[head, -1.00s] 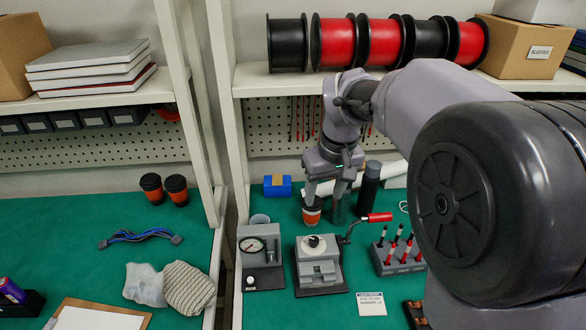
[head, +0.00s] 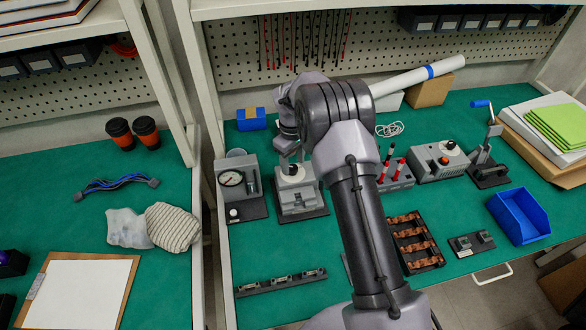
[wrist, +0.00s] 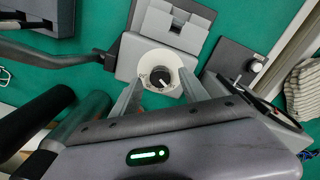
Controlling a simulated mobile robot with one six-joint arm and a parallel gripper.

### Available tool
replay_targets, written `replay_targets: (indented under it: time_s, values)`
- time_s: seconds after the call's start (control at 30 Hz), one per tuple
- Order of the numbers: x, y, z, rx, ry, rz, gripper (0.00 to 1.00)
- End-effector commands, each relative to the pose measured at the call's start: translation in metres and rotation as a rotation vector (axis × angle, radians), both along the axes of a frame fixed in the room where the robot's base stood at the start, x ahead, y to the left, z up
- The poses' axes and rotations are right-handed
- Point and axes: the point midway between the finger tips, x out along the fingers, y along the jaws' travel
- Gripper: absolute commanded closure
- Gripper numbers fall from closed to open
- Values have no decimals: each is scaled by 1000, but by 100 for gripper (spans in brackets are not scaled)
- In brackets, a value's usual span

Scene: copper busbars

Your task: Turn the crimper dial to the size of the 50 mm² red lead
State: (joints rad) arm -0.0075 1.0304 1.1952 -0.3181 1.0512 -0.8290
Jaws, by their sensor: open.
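The crimper (head: 299,199) is a grey machine on a dark base at the left of the bench, partly covered by my arm. Its white round dial plate (head: 289,180) lies just under my gripper (head: 292,160). The leads with red and black sleeves (head: 399,168) stand in a grey rack (head: 402,183); which one is 50 mm² is unreadable.
A gauge box (head: 232,193) stands close left of the crimper. The crimper's dark handle (wrist: 55,58) extends left in the wrist view. A black connector strip (head: 280,282), a tray of copper parts (head: 417,243) and a blue bin (head: 519,217) lie nearer the front.

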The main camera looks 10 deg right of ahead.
Motion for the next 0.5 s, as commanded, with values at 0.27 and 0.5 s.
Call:
replay_targets:
  time_s: [0.27,0.5]
  values:
    - [0,-1,-16,1,-1,-1,48]
    - [0,0,-16,1,-1,-1,67]
